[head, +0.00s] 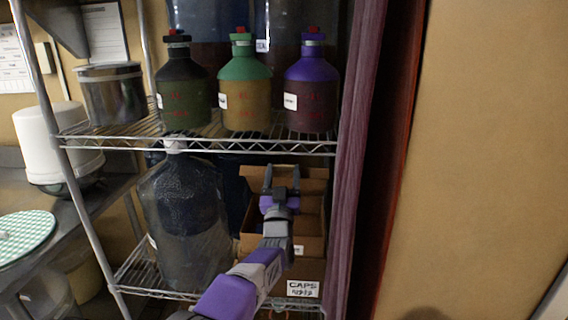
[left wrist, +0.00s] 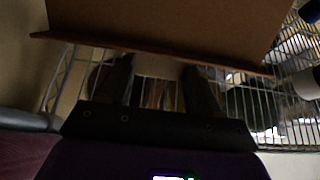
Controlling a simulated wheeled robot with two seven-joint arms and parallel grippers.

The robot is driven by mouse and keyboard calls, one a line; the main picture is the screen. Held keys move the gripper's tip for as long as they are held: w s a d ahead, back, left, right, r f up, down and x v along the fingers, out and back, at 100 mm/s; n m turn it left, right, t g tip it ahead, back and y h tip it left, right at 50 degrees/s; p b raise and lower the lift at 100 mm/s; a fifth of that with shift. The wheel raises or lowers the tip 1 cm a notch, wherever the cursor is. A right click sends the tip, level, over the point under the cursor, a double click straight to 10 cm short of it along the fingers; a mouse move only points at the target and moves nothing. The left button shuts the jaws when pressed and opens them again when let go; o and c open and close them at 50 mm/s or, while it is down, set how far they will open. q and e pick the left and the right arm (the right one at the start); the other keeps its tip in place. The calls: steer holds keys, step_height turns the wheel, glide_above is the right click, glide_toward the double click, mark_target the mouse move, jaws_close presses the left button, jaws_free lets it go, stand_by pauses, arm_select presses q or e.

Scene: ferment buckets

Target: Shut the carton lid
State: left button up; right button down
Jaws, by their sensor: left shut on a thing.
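The brown cardboard carton (head: 313,245) stands on the lower wire shelf. Its lid (head: 315,181) is raised at the back, and the box looks open below it. My left gripper (head: 282,172) is at the raised lid, its two dark fingers pointing up. In the left wrist view the lid's brown panel (left wrist: 165,22) spans the top. There the gripper (left wrist: 160,78) has a pale tan piece between its fingers, seemingly part of the lid; it is shut on it. My left arm hides part of the carton's front. My right gripper is not in view.
A large dark clear jug (head: 185,220) stands just left of the carton. Bottles with black (head: 182,85), green (head: 243,88) and purple (head: 312,85) tops and a metal pot (head: 112,95) stand on the upper shelf (head: 300,149). A purple curtain (head: 355,150) hangs close on the right.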

arm_select(q)
steer(key=s+f, duration=0.4)
steer(key=f, duration=0.3)
steer(key=shift+s, duration=0.2)
steer(key=shift+s+f, duration=0.25)
steer(key=shift+f, duration=0.6)
steer(key=o, duration=1.5)
steer(key=shift+w, duration=0.1)
steer(key=shift+c, duration=0.2)
steer(key=shift+o, duration=0.3)
steer(key=shift+r, duration=0.1)
steer(key=v, duration=0.7)
steer(key=shift+s, duration=0.3)
